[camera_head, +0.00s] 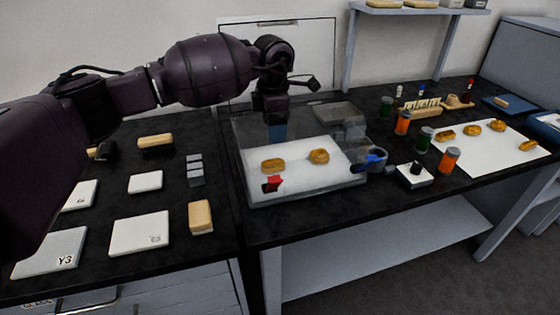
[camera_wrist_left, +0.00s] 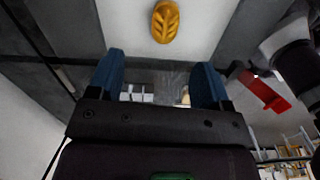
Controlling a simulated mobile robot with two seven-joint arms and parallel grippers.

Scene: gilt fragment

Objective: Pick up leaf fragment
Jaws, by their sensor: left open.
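A gold fragment with a raised leaf pattern (camera_wrist_left: 165,21) lies on a white surface at the top of the left wrist view. In the head view two gold fragments, a left one (camera_head: 273,166) and a right one (camera_head: 319,156), lie on the white tray (camera_head: 305,181); I cannot tell from there which has the leaf. My left gripper (camera_head: 278,132) hangs behind the left fragment, above the tray's back side. In the left wrist view its two blue fingers (camera_wrist_left: 158,82) are apart with nothing held between them. My right gripper is out of view.
A red piece (camera_head: 272,184) sits near the tray's front left. Orange jars (camera_head: 449,160) and a white sheet with several gold pieces (camera_head: 488,150) lie farther right. White labelled blocks (camera_head: 139,234) cover the left table.

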